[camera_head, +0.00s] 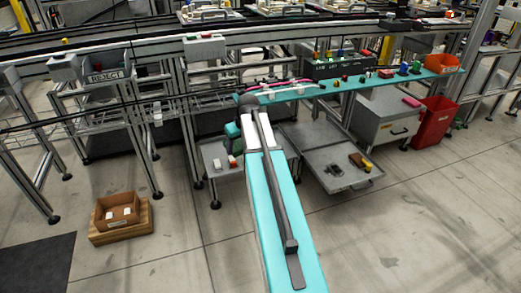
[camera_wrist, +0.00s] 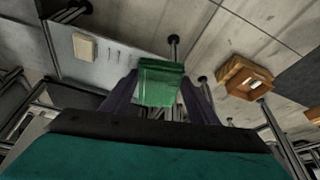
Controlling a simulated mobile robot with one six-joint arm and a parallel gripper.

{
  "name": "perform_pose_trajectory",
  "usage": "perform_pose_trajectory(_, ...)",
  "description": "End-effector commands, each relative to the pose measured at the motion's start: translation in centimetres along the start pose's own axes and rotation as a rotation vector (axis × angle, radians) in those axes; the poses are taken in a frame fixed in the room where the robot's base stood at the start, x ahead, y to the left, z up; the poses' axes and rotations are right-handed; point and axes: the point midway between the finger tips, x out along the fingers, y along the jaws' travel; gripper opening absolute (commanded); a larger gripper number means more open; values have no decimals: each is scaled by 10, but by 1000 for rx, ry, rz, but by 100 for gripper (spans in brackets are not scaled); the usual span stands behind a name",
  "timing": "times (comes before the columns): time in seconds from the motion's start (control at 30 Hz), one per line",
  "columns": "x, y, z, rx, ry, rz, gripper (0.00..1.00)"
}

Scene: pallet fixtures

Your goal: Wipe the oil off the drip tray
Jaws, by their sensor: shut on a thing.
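My gripper (camera_wrist: 160,88) is shut on a green block-like thing (camera_wrist: 160,78), perhaps a sponge or folded cloth, held between its two dark fingers. A grey, shallow tray-like surface (camera_head: 318,166) stands low, right of my arm. It bears small dark, brown and yellow items. I cannot tell for sure that it is the drip tray, or whether a dark patch on it is oil. In the wrist view the held thing appears clear of the surfaces around it.
Another low grey surface (camera_head: 211,153) with small items lies beside my arm on the left. A cardboard box (camera_head: 123,213) sits on the floor, also in the wrist view (camera_wrist: 236,75). A red bin (camera_head: 434,121) and a grey cabinet (camera_head: 386,122) stand right. Conveyor frames run behind.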

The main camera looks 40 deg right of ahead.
Motion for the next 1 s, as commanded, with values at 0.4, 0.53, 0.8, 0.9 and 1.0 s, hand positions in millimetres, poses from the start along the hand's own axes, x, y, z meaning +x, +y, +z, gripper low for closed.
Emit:
perform_pose_trajectory(0.4, -33, -136, -42, -45, 1, -17, 36)
perform_pose_trajectory(0.53, -44, -177, -49, -56, 2, -23, 36)
perform_pose_trajectory(0.8, -71, -260, -56, -76, 3, -31, 36)
perform_pose_trajectory(0.9, -80, -285, -57, -80, 4, -33, 36)
perform_pose_trajectory(1.0, -87, -302, -56, -83, 5, -35, 36)
